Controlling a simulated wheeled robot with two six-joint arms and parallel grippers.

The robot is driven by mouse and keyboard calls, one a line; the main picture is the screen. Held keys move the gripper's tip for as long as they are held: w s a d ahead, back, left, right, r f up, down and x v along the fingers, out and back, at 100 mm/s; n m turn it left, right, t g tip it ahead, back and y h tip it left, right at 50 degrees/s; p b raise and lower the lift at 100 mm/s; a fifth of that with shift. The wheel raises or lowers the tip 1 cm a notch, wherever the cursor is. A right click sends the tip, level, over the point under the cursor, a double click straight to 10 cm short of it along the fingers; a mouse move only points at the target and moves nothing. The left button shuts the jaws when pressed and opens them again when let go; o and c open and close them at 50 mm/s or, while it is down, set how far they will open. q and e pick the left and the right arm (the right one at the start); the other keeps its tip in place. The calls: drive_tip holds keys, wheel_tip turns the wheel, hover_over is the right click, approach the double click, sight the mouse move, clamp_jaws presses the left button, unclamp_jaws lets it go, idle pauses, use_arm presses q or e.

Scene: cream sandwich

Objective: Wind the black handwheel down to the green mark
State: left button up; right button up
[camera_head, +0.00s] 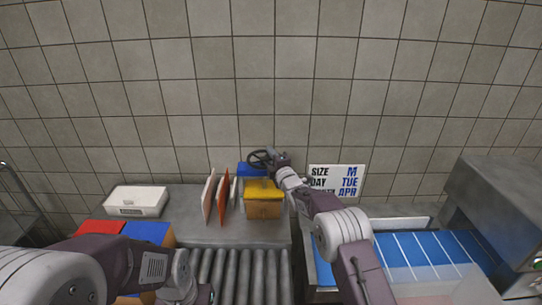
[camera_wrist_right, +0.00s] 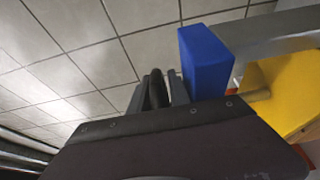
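The black handwheel (camera_head: 261,158) shows in the head view as a dark ring above the blue and yellow blocks, against the tiled wall. My right gripper (camera_head: 279,160) is at the wheel's right side. In the right wrist view a dark upright cylinder, seemingly the wheel's handle (camera_wrist_right: 157,88), stands between the fingers of the right gripper (camera_wrist_right: 159,92), which look closed on it. The wheel's rim cannot be made out there. No green mark can be made out in either view. My left arm lies low at the left; its fingertips are out of view.
Below the wheel are a blue block (camera_head: 246,169), also in the wrist view (camera_wrist_right: 205,62), and a yellow box (camera_head: 263,203). Red and white upright panels (camera_head: 222,197) stand left of it. A roller conveyor (camera_head: 235,272), a white box (camera_head: 136,201) and a SIZE/DAY sign (camera_head: 337,181) surround it.

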clamp_jaws()
use_arm(q)
drive_tip(key=shift+f+b, duration=0.3)
